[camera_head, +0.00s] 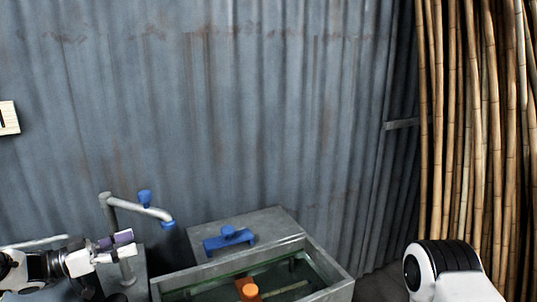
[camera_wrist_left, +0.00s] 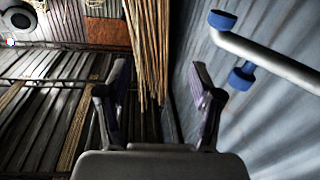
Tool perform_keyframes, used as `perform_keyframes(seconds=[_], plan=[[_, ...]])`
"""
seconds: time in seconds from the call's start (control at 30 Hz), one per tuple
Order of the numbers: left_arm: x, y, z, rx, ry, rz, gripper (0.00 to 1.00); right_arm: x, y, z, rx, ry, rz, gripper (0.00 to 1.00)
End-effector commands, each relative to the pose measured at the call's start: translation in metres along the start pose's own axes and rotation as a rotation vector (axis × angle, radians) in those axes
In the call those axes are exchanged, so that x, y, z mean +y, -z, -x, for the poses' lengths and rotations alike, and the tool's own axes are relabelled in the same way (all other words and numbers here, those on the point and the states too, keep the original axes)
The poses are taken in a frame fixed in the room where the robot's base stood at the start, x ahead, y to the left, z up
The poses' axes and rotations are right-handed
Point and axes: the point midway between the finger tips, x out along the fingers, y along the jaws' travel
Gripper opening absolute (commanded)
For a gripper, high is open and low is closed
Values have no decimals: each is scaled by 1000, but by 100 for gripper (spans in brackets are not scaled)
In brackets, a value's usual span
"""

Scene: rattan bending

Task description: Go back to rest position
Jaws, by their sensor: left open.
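My left gripper (camera_head: 112,247) comes in from the lower left of the head view, beside the grey pipe tap. It also shows in the left wrist view (camera_wrist_left: 160,80), with its two fingers apart and nothing between them. A white and black link of my right arm shows at the lower right of the head view. My right gripper is out of both views.
A grey pipe tap (camera_head: 140,207) with blue ends stands left of a tank (camera_head: 335,287) holding an orange thing (camera_head: 249,290). A blue clamp-like part (camera_head: 228,239) sits on the block behind. Corrugated wall (camera_head: 220,110) and bamboo poles (camera_head: 475,130) bound the back and right.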

Motion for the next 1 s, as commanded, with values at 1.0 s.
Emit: perform_keyframes(seconds=[1.0], plan=[[306, -391, 123, -1299, 867, 715, 66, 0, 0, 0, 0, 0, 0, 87]])
